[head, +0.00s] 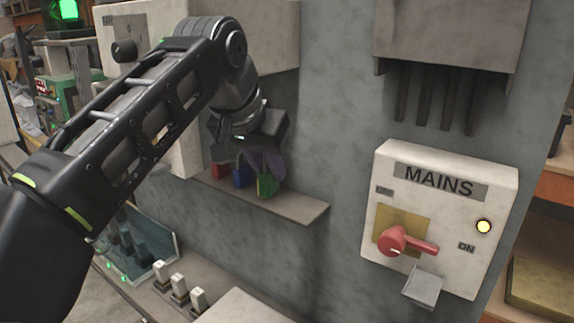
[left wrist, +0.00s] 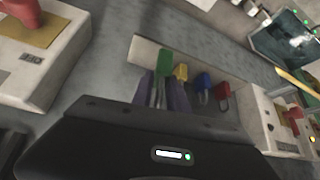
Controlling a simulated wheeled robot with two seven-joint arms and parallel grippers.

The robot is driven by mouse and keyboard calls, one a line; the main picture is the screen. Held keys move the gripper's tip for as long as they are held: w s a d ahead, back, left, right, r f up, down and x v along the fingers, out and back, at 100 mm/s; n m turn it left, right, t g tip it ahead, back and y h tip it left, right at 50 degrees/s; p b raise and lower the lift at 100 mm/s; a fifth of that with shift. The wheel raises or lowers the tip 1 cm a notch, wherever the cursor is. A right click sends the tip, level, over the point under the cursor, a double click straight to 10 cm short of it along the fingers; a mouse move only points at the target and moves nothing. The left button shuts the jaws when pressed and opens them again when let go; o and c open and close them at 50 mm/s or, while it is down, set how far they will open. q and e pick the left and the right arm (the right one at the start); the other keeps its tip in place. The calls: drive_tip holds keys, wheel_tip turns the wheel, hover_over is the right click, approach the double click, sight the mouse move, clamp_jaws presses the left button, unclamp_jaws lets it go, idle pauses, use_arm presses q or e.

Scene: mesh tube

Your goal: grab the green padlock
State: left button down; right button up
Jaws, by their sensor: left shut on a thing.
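The green padlock (head: 266,185) is at the right end of a row of padlocks on a small wall shelf (head: 306,213). It also shows in the left wrist view (left wrist: 164,62), with its shackle toward my gripper. My left gripper (head: 258,164) comes down over it from above, and its purple fingers (left wrist: 162,92) are shut on the padlock's shackle. The padlock is at the shelf; I cannot tell whether it still touches it. My right gripper is not in view.
A blue padlock (head: 240,177), a red padlock (head: 219,171) and a yellow padlock (left wrist: 181,73) sit close beside the green one. A MAINS box (head: 440,217) with a red handle (head: 397,242) is on the wall to the right. Bare grey wall lies between.

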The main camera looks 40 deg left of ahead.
use_arm(q)
drive_tip(key=s+p, duration=0.3)
drive_tip(key=s, duration=0.9)
drive_tip(key=shift+d, duration=0.15)
